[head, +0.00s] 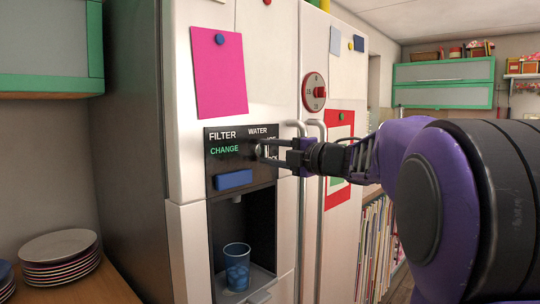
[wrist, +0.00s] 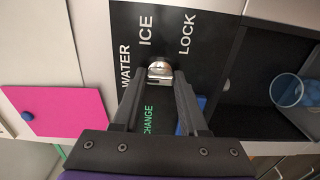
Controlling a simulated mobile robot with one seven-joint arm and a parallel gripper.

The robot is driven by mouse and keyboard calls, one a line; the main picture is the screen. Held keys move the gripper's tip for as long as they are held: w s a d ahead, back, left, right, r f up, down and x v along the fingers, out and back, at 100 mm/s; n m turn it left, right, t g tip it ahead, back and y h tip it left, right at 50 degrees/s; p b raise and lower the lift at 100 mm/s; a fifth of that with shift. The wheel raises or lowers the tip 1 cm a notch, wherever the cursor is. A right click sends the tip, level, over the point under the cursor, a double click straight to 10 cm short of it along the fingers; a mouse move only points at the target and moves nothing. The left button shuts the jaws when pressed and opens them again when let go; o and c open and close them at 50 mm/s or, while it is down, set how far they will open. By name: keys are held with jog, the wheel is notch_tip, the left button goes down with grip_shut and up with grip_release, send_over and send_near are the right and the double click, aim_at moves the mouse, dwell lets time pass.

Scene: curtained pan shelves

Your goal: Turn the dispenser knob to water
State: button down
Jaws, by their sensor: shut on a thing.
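The dispenser panel (head: 222,168) is dark, on the white fridge door, with the words FILTER, CHANGE and WATER showing. In the wrist view the panel (wrist: 190,70) is turned sideways and reads WATER, ICE and LOCK around a silver knob (wrist: 160,68). My gripper (head: 263,150) reaches the panel from the right. In the wrist view my gripper (wrist: 160,78) has its two dark fingers on either side of the knob, shut on it. I cannot tell which word the knob points to. In the head view the fingers mostly hide the knob.
A blue paddle (head: 233,180) sits below the panel. A blue cup (head: 237,266) stands in the dispenser recess. Fridge handles (head: 318,215) run vertically close to my wrist. A round red-knobbed dial (head: 314,92) is above. Plates (head: 60,262) are stacked on the left counter.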

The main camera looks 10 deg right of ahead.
dwell(0.4)
jog(key=shift+c, duration=2.2)
grip_release()
